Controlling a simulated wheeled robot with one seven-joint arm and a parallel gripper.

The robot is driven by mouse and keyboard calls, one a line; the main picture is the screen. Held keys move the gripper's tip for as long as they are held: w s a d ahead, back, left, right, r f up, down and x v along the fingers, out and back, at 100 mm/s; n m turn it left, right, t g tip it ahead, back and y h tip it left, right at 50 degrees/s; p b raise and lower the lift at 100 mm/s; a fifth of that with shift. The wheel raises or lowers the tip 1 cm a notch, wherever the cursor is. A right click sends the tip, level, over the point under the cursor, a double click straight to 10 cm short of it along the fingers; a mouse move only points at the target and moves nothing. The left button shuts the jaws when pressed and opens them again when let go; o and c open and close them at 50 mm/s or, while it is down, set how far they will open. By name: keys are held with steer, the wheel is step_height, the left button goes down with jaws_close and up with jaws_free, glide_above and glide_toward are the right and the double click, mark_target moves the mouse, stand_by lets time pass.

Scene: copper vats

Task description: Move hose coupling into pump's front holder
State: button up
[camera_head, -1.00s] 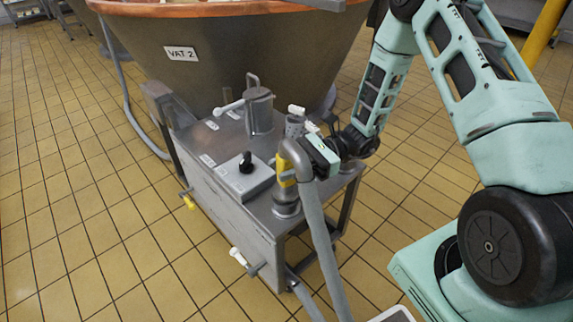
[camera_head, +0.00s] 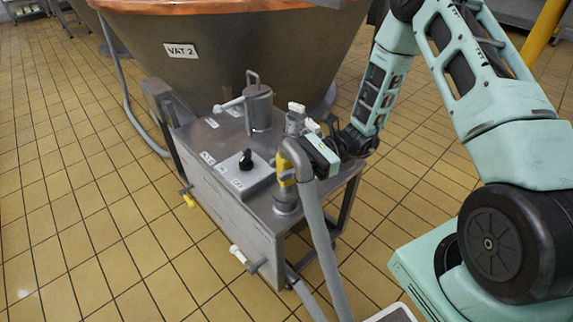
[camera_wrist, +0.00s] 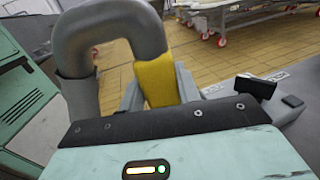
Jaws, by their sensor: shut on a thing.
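The hose coupling (camera_head: 284,168) has a yellow sleeve below a grey elbow, from which the grey hose hangs down. My gripper (camera_head: 296,167) is shut on its yellow sleeve; the sleeve also shows between the fingers in the wrist view (camera_wrist: 157,82). The coupling is upright at the front corner of the pump cart. The front holder (camera_head: 286,208), a short grey metal socket on the cart top, is directly below the sleeve. The coupling's lower end meets or nearly meets it; I cannot tell how deep it sits. In the wrist view the holder is hidden.
The pump cart (camera_head: 225,215) carries a black-knob control box (camera_head: 245,178), a metal cylinder with a lever (camera_head: 258,108) and a rear fitting with white handles (camera_head: 295,122). Vat 2 (camera_head: 235,60) stands close behind. Tiled floor lies open left of the cart.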

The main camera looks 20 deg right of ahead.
steer(key=shift+f, duration=0.15)
steer(key=o, duration=1.2)
steer(key=shift+c, duration=0.2)
steer(key=shift+d, duration=0.15)
